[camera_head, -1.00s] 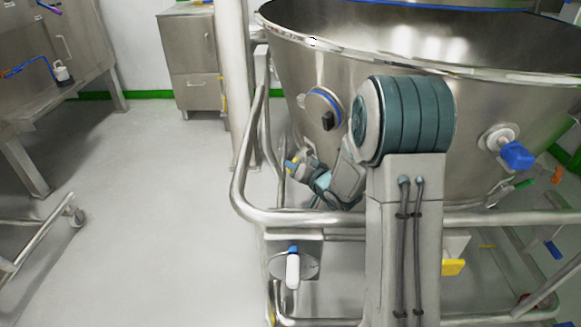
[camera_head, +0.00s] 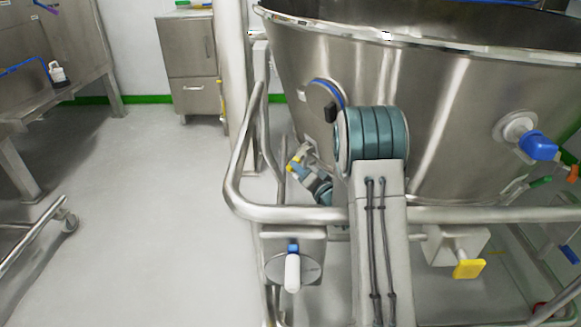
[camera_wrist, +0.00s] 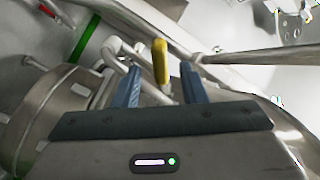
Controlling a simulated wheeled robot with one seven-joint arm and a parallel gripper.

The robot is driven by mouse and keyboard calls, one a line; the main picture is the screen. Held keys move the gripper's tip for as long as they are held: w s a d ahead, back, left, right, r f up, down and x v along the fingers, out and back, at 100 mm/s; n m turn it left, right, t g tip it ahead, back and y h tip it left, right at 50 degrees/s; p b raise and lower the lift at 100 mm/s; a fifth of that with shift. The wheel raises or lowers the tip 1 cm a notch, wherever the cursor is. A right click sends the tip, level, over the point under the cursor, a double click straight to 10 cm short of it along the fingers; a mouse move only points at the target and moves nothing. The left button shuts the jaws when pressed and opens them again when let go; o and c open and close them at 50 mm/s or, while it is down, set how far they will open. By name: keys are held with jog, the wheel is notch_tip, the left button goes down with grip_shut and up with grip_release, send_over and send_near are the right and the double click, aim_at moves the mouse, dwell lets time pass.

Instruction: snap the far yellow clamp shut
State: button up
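A yellow clamp handle (camera_wrist: 160,60) shows upright in the wrist view, beyond and between the two blue fingers of my gripper (camera_wrist: 161,80). The fingers are apart, with a visible gap on each side of the handle; I cannot tell how deep it sits between them. In the head view a small yellow patch (camera_head: 290,167) shows beside my gripper (camera_head: 298,163), low against the steel bowl; the fingers are too small to make out there. Another yellow handle (camera_head: 468,268) sits on a steel block at the near right, away from my gripper.
The large steel bowl (camera_head: 430,110) stands behind my arm, with a blue-handled valve (camera_head: 538,146) on its right. A tubular rail (camera_head: 290,214) runs around the front. A white-handled lever (camera_head: 292,272) is below it. Open floor (camera_head: 140,220) lies to the left.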

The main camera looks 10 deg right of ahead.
jog(key=shift+b+x, duration=0.65)
jog(key=shift+x, duration=2.1)
grip_shut()
